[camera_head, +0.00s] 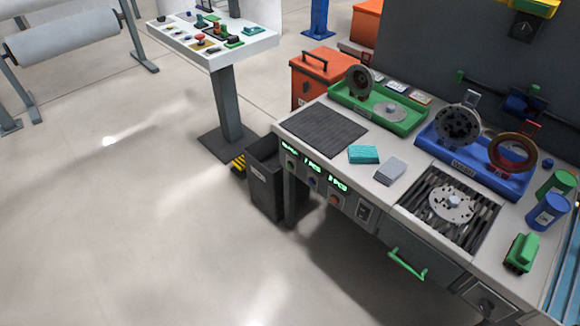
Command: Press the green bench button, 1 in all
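The workbench (378,142) fills the right half of the head view, with its front panel facing left and toward me. A small green button (290,164) shows at the panel's left end, under a lit green display (290,147). It is too small to tell whether it is pressed in. A blue button (312,182) and a red button (334,200) sit to its right under similar displays. Neither gripper shows in this view.
A dark bin (266,185) stands on the floor beside the bench's left end. A white control console (221,56) stands farther back. A green drawer handle (407,264) sticks out of the bench front. Open floor (150,220) lies to the left.

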